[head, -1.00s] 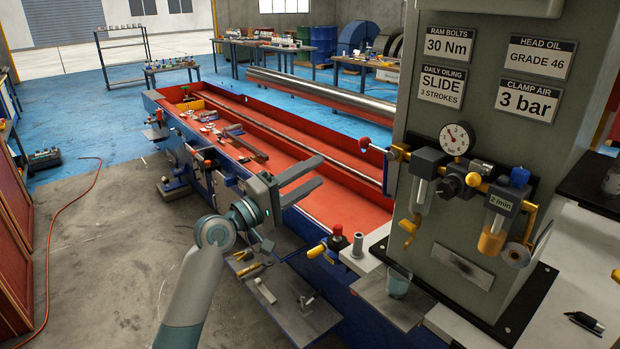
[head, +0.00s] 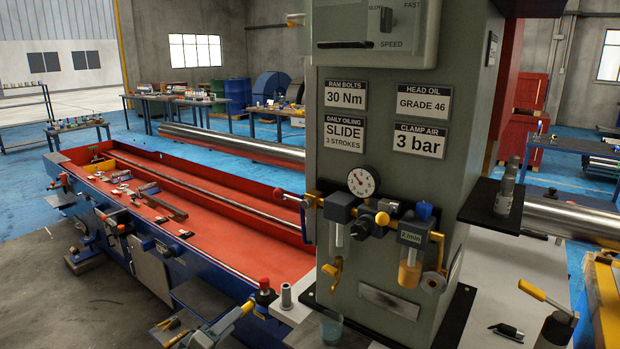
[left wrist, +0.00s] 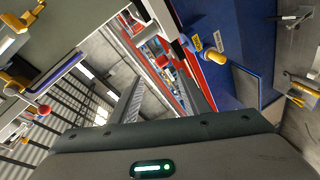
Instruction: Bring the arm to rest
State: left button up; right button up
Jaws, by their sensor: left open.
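My left gripper (left wrist: 165,138) shows in the left wrist view as a dark housing with a lit green indicator across the bottom. It is open, and I see nothing held in it. My right gripper is in neither view. In the left wrist view, the blue machine side with a yellow knob (left wrist: 216,57) and a red knob (left wrist: 162,61) lies beyond the housing.
The long red-trayed machine bed (head: 230,232) runs along the left. The grey column (head: 390,290) with gauge (head: 361,181) and labels stands centre right. A cup (head: 331,326) is at its foot.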

pick_arm(q)
jog(key=s+f+m+g+y, duration=0.1)
jog(key=s+f, duration=0.5)
jog(key=f, duration=0.5)
jog(key=s+f+m+g+y, duration=0.1)
jog(key=s+f+m+g, duration=0.1)
jog(key=s+f, duration=0.65)
jog(key=s+f+m+g+y, duration=0.15)
jog(key=s+f, duration=0.25)
jog(key=f, duration=1)
jog(key=s+d+f+m+g, duration=0.1)
jog(key=s+f+m, duration=0.1)
jog(key=s+f, duration=0.4)
jog(key=s+d+f+m+g, duration=0.1)
jog(key=s+f, duration=0.6)
jog(key=s, duration=0.7)
jog(key=s+d+f+m+g, duration=0.1)
jog(key=s+f+m+g, duration=0.1)
jog(key=s+f, duration=0.4)
jog(key=s+m+y, duration=0.1)
jog(key=s, duration=0.4)
jog(key=shift+f+m, duration=0.15)
jog(key=shift+m, duration=0.2)
